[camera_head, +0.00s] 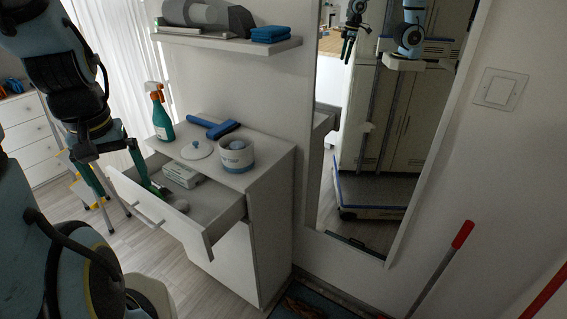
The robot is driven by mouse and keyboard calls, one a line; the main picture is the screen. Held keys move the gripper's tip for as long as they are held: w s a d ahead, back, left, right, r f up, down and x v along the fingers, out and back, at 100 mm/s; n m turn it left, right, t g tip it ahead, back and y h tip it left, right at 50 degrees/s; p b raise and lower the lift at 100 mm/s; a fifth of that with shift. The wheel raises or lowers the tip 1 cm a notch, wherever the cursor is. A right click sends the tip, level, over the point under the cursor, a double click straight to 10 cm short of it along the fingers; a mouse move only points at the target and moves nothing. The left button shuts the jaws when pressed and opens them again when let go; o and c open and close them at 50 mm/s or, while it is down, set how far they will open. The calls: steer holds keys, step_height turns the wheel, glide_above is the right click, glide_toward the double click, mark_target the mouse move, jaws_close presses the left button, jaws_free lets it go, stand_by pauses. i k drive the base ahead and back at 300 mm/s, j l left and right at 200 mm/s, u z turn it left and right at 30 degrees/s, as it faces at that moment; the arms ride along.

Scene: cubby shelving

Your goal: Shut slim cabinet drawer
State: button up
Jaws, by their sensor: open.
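The slim white cabinet (262,225) stands against the wall, and its top drawer (160,214) is pulled out toward the lower left. The drawer front has a bar handle. My gripper (126,190) is open above the left end of the drawer front. One green finger shows on the outer side of the front, the other appears over the drawer's inside. I cannot tell whether either finger touches the front.
A spray bottle (160,115), a blue-handled tool (215,128), a white lid (197,149) and a jar (236,154) stand on the cabinet top. A wall shelf (225,42) hangs above. A mirror (385,130) is to the right. A yellow step stool (91,192) stands behind my gripper.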

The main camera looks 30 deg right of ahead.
mark_target(215, 207)
steer(key=z, duration=0.65)
steer(key=u, duration=2.35)
steer(key=k+l+u, duration=0.1)
steer(key=u, duration=0.25)
steer(key=k+u, duration=0.15)
steer(key=u, duration=0.2)
steer(key=k+u, duration=0.15)
steer(key=u, duration=0.25)
